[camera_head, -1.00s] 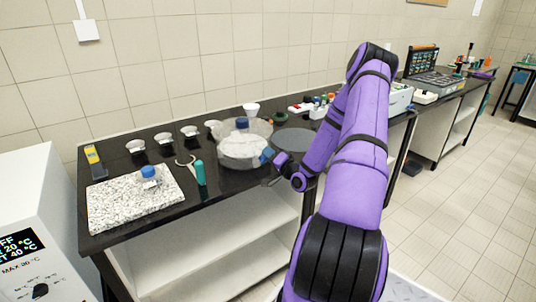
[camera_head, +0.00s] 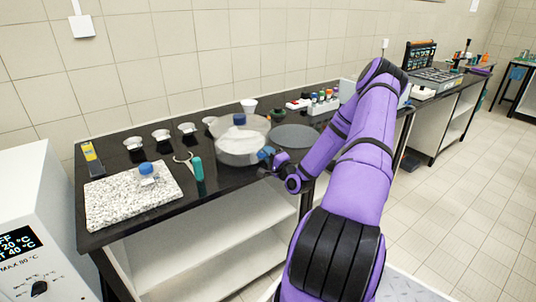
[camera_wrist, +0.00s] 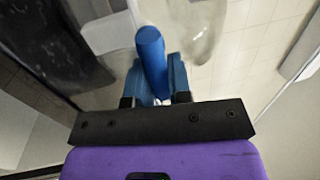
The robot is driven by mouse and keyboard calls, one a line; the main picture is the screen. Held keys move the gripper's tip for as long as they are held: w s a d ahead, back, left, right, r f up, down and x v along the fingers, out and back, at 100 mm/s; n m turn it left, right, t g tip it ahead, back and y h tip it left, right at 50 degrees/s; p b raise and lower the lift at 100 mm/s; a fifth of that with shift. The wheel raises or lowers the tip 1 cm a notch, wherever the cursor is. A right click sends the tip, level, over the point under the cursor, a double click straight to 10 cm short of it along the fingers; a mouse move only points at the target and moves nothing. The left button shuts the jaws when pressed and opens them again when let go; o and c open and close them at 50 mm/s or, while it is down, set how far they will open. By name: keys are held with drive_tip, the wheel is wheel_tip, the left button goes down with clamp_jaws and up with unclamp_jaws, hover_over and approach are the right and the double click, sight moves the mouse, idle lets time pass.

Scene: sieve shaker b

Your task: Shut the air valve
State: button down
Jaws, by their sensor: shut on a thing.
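A clear glass vessel (camera_head: 226,150) with a domed lid and a blue knob (camera_head: 239,119) on top stands on the black bench. A blue cylindrical piece (camera_wrist: 151,48), apparently the air valve's handle, sits between my gripper's two blue fingers in the wrist view. My gripper (camera_wrist: 155,85) is shut on it. In the head view my gripper (camera_head: 265,154) is at the vessel's right side, low near the bench's front edge. The valve's body and its turned position cannot be made out. Clear glass (camera_wrist: 200,30) shows beside the blue piece.
A grey round plate (camera_head: 293,137) lies right of the vessel. Left of it are a teal-handled tool (camera_head: 197,168), several small bowls (camera_head: 161,136) and a speckled slab (camera_head: 120,202) bearing a blue-capped jar (camera_head: 147,172). A rack of coloured bottles (camera_head: 323,103) stands behind my arm.

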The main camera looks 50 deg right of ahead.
drive_tip(key=shift+f, duration=0.1)
drive_tip(key=c, duration=1.1)
unclamp_jaws()
drive_tip(key=v, duration=1.1)
drive_tip(key=shift+w, duration=0.1)
